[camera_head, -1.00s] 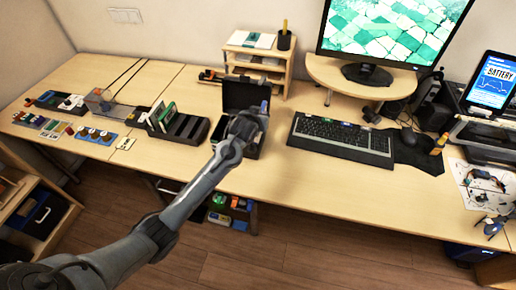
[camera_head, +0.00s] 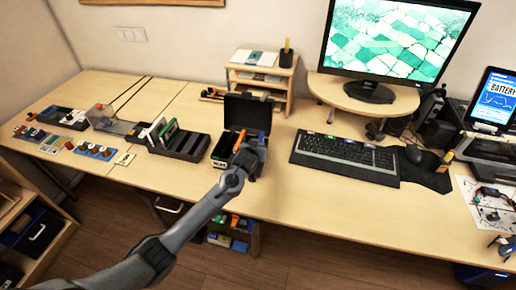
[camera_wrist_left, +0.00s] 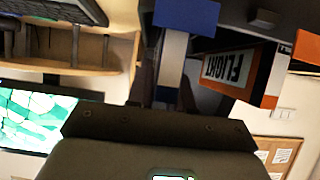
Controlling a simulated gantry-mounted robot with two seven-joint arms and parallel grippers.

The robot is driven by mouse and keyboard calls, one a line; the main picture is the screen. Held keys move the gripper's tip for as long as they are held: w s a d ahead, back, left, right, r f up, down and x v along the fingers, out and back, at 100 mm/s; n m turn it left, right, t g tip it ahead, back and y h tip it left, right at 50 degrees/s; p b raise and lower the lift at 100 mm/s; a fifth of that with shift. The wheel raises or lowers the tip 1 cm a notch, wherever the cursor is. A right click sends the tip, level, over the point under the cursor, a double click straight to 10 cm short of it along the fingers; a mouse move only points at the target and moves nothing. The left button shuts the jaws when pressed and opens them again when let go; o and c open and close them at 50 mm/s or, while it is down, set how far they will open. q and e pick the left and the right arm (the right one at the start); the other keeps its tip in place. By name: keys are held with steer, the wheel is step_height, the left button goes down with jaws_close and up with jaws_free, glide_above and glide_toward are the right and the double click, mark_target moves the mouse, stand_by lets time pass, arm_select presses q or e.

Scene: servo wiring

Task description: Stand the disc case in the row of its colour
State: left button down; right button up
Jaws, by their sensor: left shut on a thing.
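In the head view the held case is mostly hidden by the gripper. A black slotted rack (camera_head: 188,146) stands left of the gripper. A green-edged case (camera_head: 168,133) and a pale case (camera_head: 156,131) stand at its left end; several slots look empty. My right gripper is not in view.
The dark box (camera_head: 247,112) has its lid raised behind my gripper. A small wooden shelf (camera_head: 262,76) stands behind it. The keyboard (camera_head: 345,157) lies to the right.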

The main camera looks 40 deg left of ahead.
arm_select(q)
steer(key=shift+f, duration=0.25)
steer(key=c, duration=1)
jaws_free()
steer(key=shift+r, duration=0.2)
steer(key=shift+s+d+r, duration=0.1)
steer(key=shift+s+r, duration=0.1)
steer(key=shift+s, duration=0.05)
steer(key=p+v, duration=0.3)
steer(key=v, duration=0.8)
steer(key=s+d+f+m+g+h, duration=0.2)
steer(key=s+d+f, duration=0.3)
steer(key=s, duration=0.4)
steer(key=s+d+f+m+g+h, duration=0.2)
steer(key=s+d+f, duration=0.2)
steer(key=s+d, duration=0.35)
steer(key=s+d+m+g, duration=0.1)
steer(key=s, duration=0.4)
steer(key=s+d+m+g, duration=0.1)
steer(key=s+d, duration=0.1)
steer(key=s, duration=0.3)
steer(key=s+d+r+g+h, duration=0.1)
steer(key=s, duration=0.4)
steer(key=shift+s+d+m+g, duration=0.3)
steer(key=shift+s+d+m, duration=0.05)
steer(key=shift+s+m, duration=0.05)
